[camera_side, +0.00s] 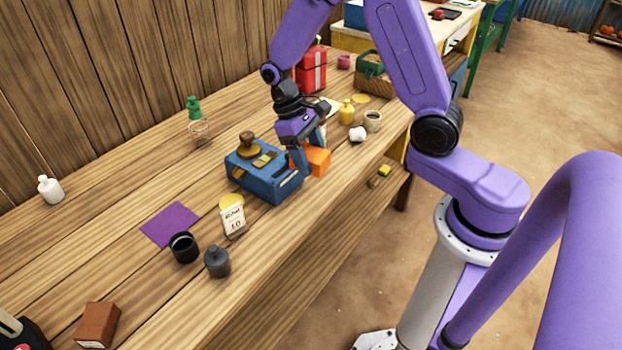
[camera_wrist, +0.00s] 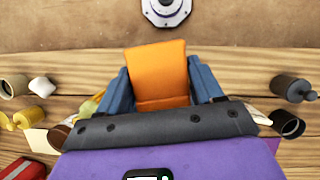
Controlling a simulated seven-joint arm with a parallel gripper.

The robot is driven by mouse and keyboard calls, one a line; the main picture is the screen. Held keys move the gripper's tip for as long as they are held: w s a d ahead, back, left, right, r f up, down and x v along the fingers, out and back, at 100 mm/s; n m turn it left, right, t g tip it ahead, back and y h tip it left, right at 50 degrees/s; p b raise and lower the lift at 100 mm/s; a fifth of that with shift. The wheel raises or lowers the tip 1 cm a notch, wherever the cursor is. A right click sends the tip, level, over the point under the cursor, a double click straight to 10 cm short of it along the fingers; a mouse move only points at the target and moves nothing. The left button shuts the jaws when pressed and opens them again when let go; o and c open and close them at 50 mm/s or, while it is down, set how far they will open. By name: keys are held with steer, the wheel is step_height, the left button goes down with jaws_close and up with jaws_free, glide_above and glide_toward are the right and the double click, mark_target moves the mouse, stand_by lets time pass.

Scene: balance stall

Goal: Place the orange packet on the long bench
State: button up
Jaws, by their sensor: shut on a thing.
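The orange packet (camera_side: 317,160) is between the fingers of my gripper (camera_side: 309,162), next to the right end of the blue balance box in the side view. In the wrist view the orange packet (camera_wrist: 157,75) stands between the two blue fingers of my gripper (camera_wrist: 158,85), which are shut on it. The long bench (camera_side: 110,215) is the plank-topped wooden table under the arm. I cannot tell whether the packet touches the bench top or hangs just above it.
The blue box (camera_side: 268,178) with brass weights stands close beside the packet. A yellow bottle (camera_side: 346,111), a white lump (camera_side: 357,133) and a beige cup (camera_side: 373,121) stand to the right. A price card (camera_side: 233,221), black cup (camera_side: 184,247) and grey bottle (camera_side: 217,262) stand nearer. Bare planks lie along the front edge.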

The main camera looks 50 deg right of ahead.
steer(key=shift+w+d+m+y, duration=0.4)
steer(key=shift+w+d+m, duration=0.15)
steer(key=shift+d+m, duration=0.35)
steer(key=shift+w, duration=0.15)
steer(key=w+t, duration=0.1)
steer(key=w, duration=0.1)
steer(key=w+a+t, duration=0.1)
steer(key=w, duration=0.3)
steer(key=shift+w+a+r+t, duration=0.1)
steer(key=shift+a+r+t, duration=0.1)
steer(key=shift+r+t, duration=0.2)
steer(key=w+a+t, duration=0.1)
steer(key=w+a, duration=0.1)
steer(key=w+a+n+t, duration=0.1)
steer(key=w+t, duration=0.1)
steer(key=shift+w+a+f, duration=0.15)
steer(key=shift+w+a, duration=0.15)
steer(key=shift+a, duration=0.1)
steer(key=shift+w+a+f+n+t+y, duration=0.1)
steer(key=shift+w+a+n+t+y, duration=0.2)
steer(key=shift+w+a+n+t, duration=0.55)
steer(key=w+a+n+t+y, duration=0.35)
steer(key=a+t+y, duration=0.2)
steer(key=a, duration=0.55)
steer(key=n+t+y, duration=0.1)
steer(key=n+y, duration=0.2)
steer(key=y, duration=0.1)
glide_above(153, 223)
steer(key=shift+h, duration=0.25)
steer(key=shift+f, duration=5.25)
